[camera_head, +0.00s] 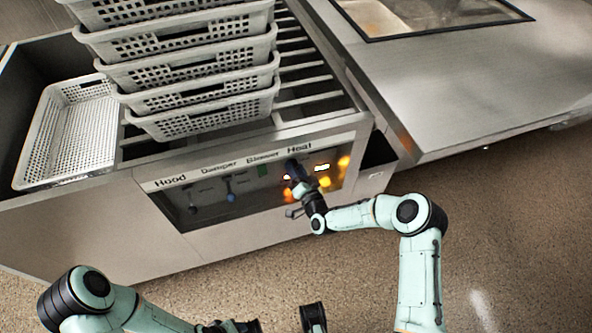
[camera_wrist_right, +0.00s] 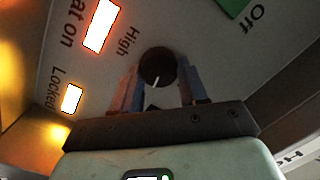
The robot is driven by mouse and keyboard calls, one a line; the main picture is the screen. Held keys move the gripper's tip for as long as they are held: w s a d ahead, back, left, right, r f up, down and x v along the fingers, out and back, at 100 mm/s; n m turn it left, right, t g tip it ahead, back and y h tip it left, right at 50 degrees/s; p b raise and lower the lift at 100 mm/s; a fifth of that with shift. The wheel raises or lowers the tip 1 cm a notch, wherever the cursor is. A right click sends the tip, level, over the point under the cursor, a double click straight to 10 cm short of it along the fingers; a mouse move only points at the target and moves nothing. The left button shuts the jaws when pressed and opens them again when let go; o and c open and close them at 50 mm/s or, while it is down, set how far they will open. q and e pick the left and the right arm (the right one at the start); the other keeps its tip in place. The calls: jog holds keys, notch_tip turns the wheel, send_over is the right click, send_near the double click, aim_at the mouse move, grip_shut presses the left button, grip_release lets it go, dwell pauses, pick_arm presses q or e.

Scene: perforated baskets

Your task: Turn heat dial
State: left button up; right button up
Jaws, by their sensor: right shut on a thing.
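The control panel (camera_head: 215,197) on the front of the grey machine carries the labels Hood, Damper, a third word and Heat. My right gripper (camera_head: 293,170) is at the panel below the Heat label and hides the dial in the head view. In the right wrist view the round black heat dial (camera_wrist_right: 158,66) sits between the two fingers of my right gripper (camera_wrist_right: 157,88), which is shut on it. A white pointer line on the dial points toward the wrist. My left gripper (camera_head: 268,323) is low, cut off by the bottom edge, away from the panel.
Lit orange lamps (camera_head: 325,181) glow right of the dial. Stacked white perforated baskets (camera_head: 200,85) stand on the slatted top; another basket (camera_head: 68,135) sits left. The floor in front is clear.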

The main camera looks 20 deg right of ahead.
pick_arm(q)
jog(key=shift+t+y, duration=0.3)
jog(key=shift+t, duration=0.1)
jog(key=shift+w+a+f+b, duration=0.4)
jog(key=shift+w+f+b, duration=0.15)
jog(key=shift+w, duration=0.25)
jog(key=shift+w+a+f+b, duration=0.4)
jog(key=shift+w+f, duration=0.2)
jog(key=shift+w, duration=0.15)
pick_arm(e)
jog(key=shift+a+r+n+g+h, duration=0.15)
jog(key=shift+n+h, duration=0.15)
jog(key=shift+n, duration=2.05)
jog(key=shift+a+f+n+g+h, duration=0.1)
jog(key=shift+n+h, duration=0.2)
jog(key=shift+n, duration=2.1)
jog(key=shift+a+r+n+g+h, duration=0.15)
jog(key=shift+n+h, duration=0.15)
jog(key=shift+n, duration=2.05)
jog(key=shift+d+f, duration=0.1)
jog(key=shift+f, duration=0.05)
jog(key=o, duration=1.1)
jog(key=shift+c, duration=0.2)
jog(key=shift+s, duration=0.2)
